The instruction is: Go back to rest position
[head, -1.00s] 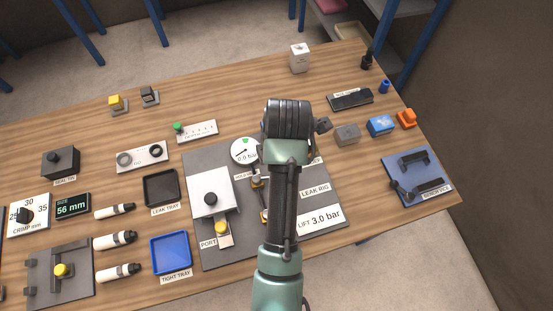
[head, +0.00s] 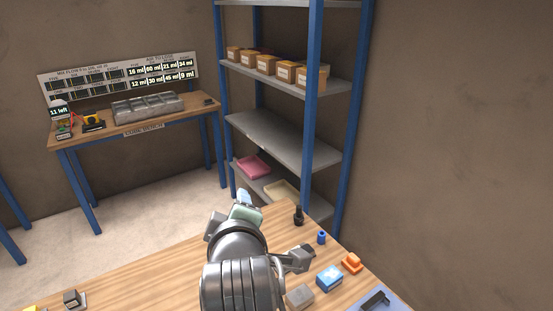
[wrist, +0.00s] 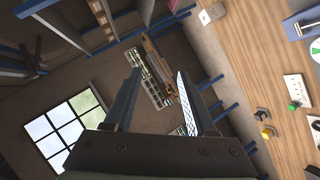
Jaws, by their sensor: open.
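My gripper (wrist: 158,85) shows in the wrist view with its two fingers spread apart and nothing held between them. It points out over the room, away from the wooden table (wrist: 245,60), which lies to the right in that tilted view. In the head view my arm rises over the same table (head: 160,262) at the bottom centre. My fingers cannot be made out clearly there.
Small blue (head: 329,278) and orange (head: 352,263) blocks and a black bottle-like item (head: 298,215) stand right of my arm. A blue-legged shelf (head: 280,139) with boxes stands behind. A back bench (head: 100,132) stands left. The floor (head: 130,215) between is clear.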

